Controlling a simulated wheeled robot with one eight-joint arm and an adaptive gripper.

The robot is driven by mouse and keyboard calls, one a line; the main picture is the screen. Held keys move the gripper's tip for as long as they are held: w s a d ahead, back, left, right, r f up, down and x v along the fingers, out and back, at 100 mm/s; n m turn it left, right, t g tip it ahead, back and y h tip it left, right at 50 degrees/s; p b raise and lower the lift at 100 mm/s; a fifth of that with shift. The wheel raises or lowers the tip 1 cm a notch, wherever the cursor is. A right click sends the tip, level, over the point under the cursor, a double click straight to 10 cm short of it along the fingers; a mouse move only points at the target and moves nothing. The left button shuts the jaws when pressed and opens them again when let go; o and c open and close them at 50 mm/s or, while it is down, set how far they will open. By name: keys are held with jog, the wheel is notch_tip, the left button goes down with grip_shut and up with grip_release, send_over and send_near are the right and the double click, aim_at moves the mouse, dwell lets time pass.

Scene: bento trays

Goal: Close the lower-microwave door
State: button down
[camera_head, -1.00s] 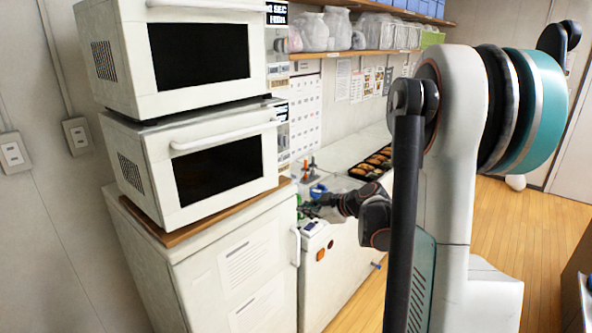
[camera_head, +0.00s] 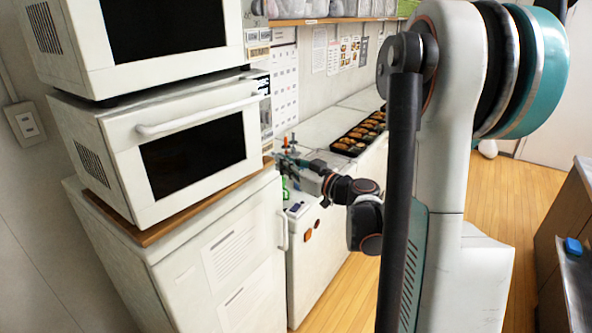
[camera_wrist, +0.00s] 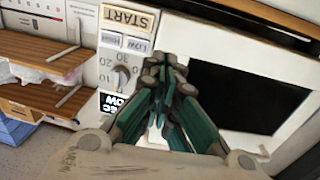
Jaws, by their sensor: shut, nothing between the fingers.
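The lower microwave (camera_head: 82,125) is a white box on a wooden board. Its door (camera_head: 257,138) has a dark window and a long white handle (camera_head: 200,115) along the top. The door looks flush or nearly flush with the body; I cannot tell whether a small gap remains. My gripper (camera_head: 283,160) is to the right of the lower microwave, near its lower right corner, with teal fingers. In the wrist view my gripper (camera_wrist: 163,68) is shut and empty, in front of a microwave control panel (camera_wrist: 115,75) with a START button and knob, beside a dark window.
The upper microwave (camera_head: 75,60) stands on the lower one. A white cabinet (camera_head: 200,265) supports both. A counter with a black food tray (camera_head: 343,153) lies behind my arm. Wooden floor (camera_head: 495,205) is open on the right. Another counter edge (camera_head: 570,290) is at far right.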

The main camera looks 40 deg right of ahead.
aim_at(260, 153)
jog(key=x, duration=0.6)
jog(key=shift+w+a, duration=0.15)
jog(key=shift+w, duration=0.05)
